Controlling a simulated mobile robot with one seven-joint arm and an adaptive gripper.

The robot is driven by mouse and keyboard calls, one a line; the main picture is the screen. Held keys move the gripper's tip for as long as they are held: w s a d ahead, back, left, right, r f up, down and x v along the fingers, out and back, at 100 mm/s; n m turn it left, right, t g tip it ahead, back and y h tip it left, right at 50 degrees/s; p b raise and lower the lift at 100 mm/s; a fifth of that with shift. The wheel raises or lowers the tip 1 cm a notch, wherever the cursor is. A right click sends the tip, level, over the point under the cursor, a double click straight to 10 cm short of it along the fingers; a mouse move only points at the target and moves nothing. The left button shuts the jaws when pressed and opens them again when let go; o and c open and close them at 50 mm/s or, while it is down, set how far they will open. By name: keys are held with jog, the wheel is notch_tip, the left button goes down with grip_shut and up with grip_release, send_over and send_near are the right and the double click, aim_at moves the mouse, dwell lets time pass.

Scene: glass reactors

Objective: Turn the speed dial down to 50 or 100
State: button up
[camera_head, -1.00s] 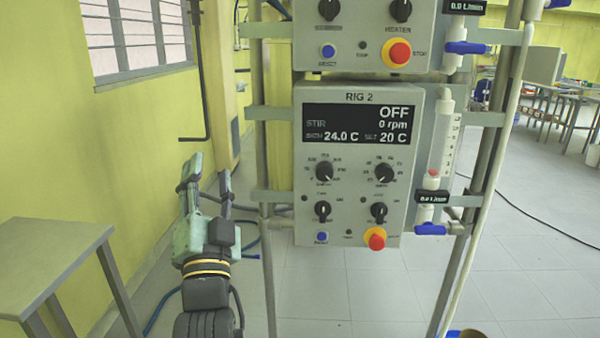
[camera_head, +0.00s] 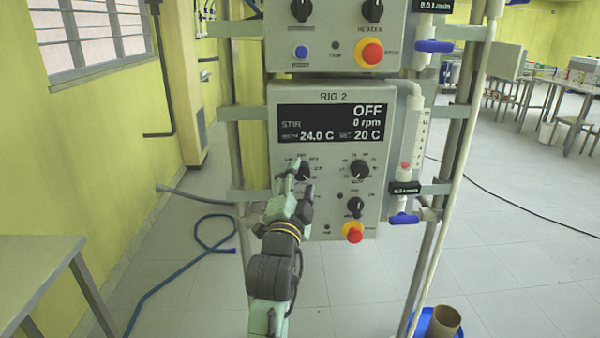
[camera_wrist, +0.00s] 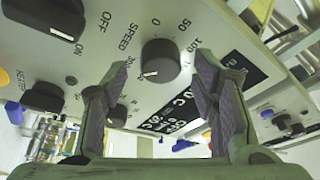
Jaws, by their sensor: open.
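The black speed dial (camera_wrist: 160,60) is on the grey RIG 2 panel (camera_head: 292,97). In the head view my gripper (camera_head: 293,180) covers most of the dial (camera_head: 305,172). The display (camera_head: 334,123) reads OFF and 0 rpm.
A second dial (camera_head: 360,171) is to the right, with a switch (camera_head: 355,207) and a red-yellow stop button (camera_head: 353,232) below. Rack posts and a flow tube (camera_head: 412,140) flank the panel.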

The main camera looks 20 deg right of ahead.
jog(key=shift+w+d+r, duration=0.1)
jog(key=shift+w+d, duration=0.2)
jog(key=shift+w, duration=0.2)
jog(key=c, duration=1.2)
jog(key=shift+o, duration=0.2)
